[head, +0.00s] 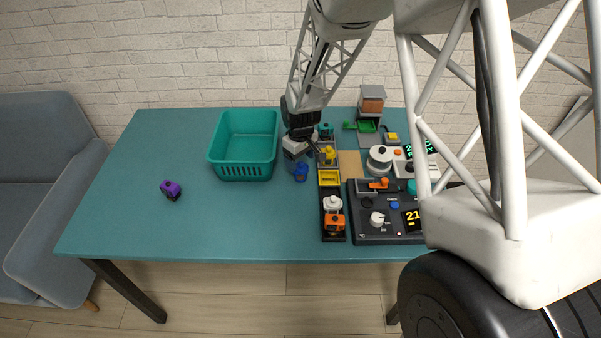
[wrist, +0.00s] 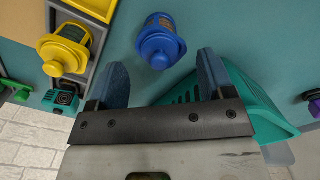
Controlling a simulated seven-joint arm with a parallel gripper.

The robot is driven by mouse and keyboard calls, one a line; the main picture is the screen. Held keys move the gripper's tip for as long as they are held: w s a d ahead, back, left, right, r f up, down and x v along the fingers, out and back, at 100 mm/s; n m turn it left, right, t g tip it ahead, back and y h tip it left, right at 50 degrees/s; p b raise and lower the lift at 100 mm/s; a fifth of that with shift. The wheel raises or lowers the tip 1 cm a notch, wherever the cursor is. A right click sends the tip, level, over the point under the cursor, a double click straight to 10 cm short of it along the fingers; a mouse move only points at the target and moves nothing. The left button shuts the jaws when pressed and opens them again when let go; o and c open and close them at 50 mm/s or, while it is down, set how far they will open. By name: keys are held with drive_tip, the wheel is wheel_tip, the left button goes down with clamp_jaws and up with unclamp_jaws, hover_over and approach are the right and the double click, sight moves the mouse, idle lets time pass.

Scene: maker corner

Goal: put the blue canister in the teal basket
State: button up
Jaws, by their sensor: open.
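The blue canister (head: 301,173) stands on the teal table between the basket and the rack. In the wrist view the blue canister (wrist: 160,43) is just beyond the fingertips, roughly centred between them. My gripper (head: 293,161) is open and empty, with blue finger pads; in the wrist view the gripper (wrist: 164,68) spans a gap wider than the canister. The canister looks apart from both fingers. The teal basket (head: 245,172) is to the left of my gripper and looks empty. Part of the basket (wrist: 262,107) shows behind the right finger in the wrist view.
A dark rack right of the canister holds a yellow canister (head: 327,155), a white canister (head: 332,204) and an orange canister (head: 335,223). A black control panel (head: 376,235) lies right of it. A purple canister (head: 170,190) stands alone at left. The front-left table is clear.

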sight(300, 162)
drive_tip(key=shift+f, duration=1.95)
drive_tip(key=c, duration=0.9)
drive_tip(key=shift+r, duration=0.15)
drive_tip(key=shift+r, duration=4.85)
